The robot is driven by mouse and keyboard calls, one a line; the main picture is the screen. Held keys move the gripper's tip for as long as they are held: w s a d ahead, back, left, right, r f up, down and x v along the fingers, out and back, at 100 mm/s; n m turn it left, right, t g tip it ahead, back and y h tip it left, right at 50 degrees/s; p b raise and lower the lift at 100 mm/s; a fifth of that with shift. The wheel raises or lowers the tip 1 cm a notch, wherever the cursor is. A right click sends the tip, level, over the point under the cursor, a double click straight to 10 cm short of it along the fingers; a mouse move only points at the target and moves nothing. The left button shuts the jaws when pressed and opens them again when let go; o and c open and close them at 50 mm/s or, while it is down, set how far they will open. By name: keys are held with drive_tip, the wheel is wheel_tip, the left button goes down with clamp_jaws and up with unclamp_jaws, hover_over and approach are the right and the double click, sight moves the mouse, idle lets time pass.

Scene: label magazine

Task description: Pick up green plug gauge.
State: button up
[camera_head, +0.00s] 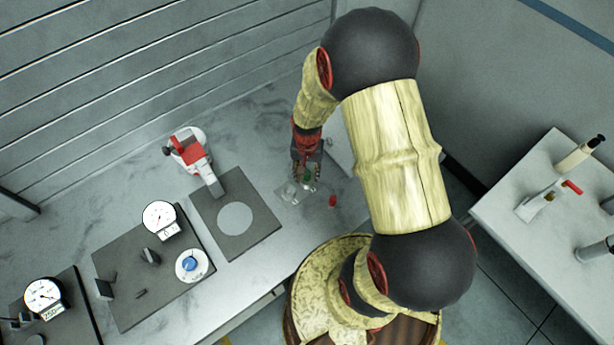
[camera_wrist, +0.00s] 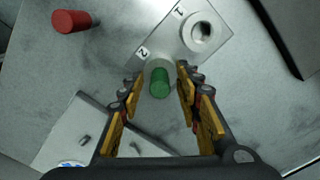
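The green plug gauge (camera_wrist: 160,83) stands upright at the hole marked 2 of a light grey holder plate (camera_wrist: 172,40). It shows as a small green spot in the head view (camera_head: 308,178), partly hidden by my gripper. My gripper (camera_wrist: 160,72) is open, with one yellow and black finger on each side of the green gauge. A gap shows between the gauge and each finger. In the head view my gripper (camera_head: 306,173) points down over the holder plate (camera_head: 288,194).
A red plug gauge (camera_wrist: 72,21) lies on the bench beside the plate; it also shows in the head view (camera_head: 332,200). The plate's round socket marked 1 (camera_wrist: 200,32) looks empty. A dark mat (camera_head: 262,222), a red and white device (camera_head: 188,150) and dial gauges (camera_head: 160,217) stand left.

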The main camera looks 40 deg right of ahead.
clamp_jaws()
drive_tip(key=shift+r, duration=0.1)
idle(0.5)
